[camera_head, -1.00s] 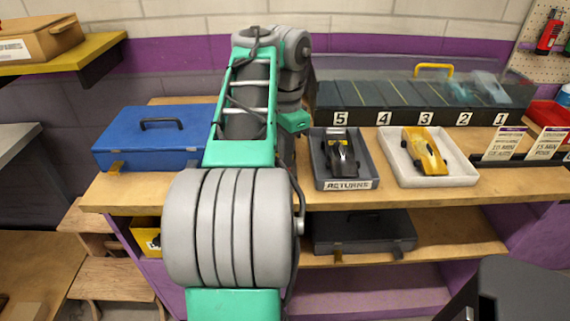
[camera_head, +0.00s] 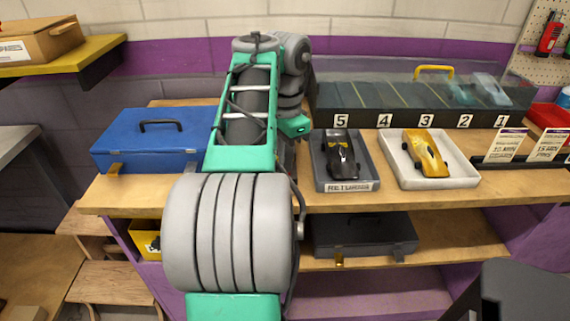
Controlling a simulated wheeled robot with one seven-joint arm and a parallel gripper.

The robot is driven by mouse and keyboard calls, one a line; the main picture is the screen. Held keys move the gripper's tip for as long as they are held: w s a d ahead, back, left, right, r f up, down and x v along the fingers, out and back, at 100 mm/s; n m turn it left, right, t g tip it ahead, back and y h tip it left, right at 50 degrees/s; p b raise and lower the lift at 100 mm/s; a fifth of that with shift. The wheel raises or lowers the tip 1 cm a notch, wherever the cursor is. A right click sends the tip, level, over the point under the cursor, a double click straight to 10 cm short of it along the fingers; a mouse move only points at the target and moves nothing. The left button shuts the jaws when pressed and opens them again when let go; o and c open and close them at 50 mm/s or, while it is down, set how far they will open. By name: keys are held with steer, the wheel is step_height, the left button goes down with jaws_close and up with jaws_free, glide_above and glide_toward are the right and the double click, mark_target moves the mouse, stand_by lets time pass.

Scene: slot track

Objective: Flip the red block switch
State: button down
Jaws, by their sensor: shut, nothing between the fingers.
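I cannot make out a red block switch in the camera_head view. My arm reaches forward over the counter (camera_head: 400,196), left of the middle of the picture. Its links hide part of the counter and the wall behind. The fingers of my gripper do not show, so I cannot see what they are near.
A blue case (camera_head: 150,140) lies left of my arm. Right of it are a grey RETURNS tray (camera_head: 346,187) with a black car and a white tray (camera_head: 440,183) with a yellow car. Behind stands a clear-covered case (camera_head: 420,122) with numbered lanes 5 to 1.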

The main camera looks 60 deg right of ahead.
steer(key=shift+r+p, duration=2.85)
steer(key=shift+r, duration=0.55)
